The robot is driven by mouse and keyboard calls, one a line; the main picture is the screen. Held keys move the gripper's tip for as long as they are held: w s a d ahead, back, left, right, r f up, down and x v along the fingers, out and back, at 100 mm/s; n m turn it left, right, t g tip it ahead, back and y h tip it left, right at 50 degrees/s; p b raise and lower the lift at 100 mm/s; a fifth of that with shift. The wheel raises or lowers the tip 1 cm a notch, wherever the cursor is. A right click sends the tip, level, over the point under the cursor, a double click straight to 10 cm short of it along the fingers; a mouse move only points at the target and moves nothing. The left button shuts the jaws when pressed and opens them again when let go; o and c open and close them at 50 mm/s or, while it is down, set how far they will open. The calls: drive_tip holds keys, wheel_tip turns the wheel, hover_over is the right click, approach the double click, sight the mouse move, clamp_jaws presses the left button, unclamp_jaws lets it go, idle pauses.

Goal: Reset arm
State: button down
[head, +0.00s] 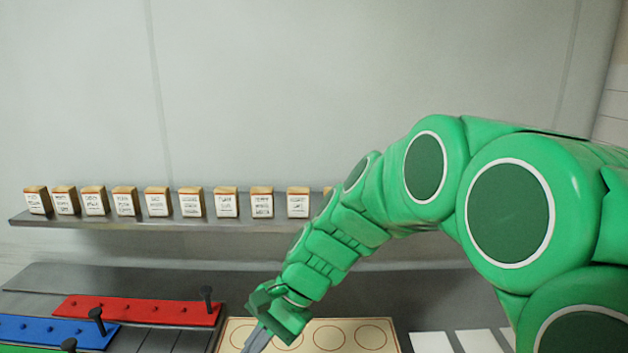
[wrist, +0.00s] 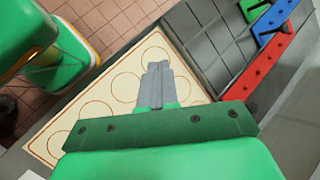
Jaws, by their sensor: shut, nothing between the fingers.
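My green arm reaches in from the right in the head view and bends down to the front. My gripper (head: 256,342) is low at the bottom of the head view, over the left part of a cream board (head: 378,328) with printed circles. In the wrist view my gripper (wrist: 158,66) shows its grey fingers together, with nothing between them. The board (wrist: 100,90) lies beneath it, and its circles look empty where visible. The fingertips appear above the board; the exact height cannot be told.
A red bar (head: 140,311) and a blue bar (head: 50,331) with black knobs lie at left; a green piece (head: 30,348) is partly cut off. Several labelled boxes (head: 158,202) stand on a shelf (head: 120,224) behind. White rectangles (head: 430,343) lie right of the board.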

drive_tip(key=s+d+f+n+h, duration=0.1)
drive_tip(key=s+d+n+h, duration=0.1)
drive_tip(key=s+d, duration=0.7)
drive_tip(key=s+d+f+n+t+h, duration=0.1)
drive_tip(key=s+d+n+h, duration=0.2)
drive_tip(key=s+d, duration=0.7)
drive_tip(key=d+h, duration=0.1)
drive_tip(key=d, duration=0.5)
drive_tip(key=shift+h, duration=0.4)
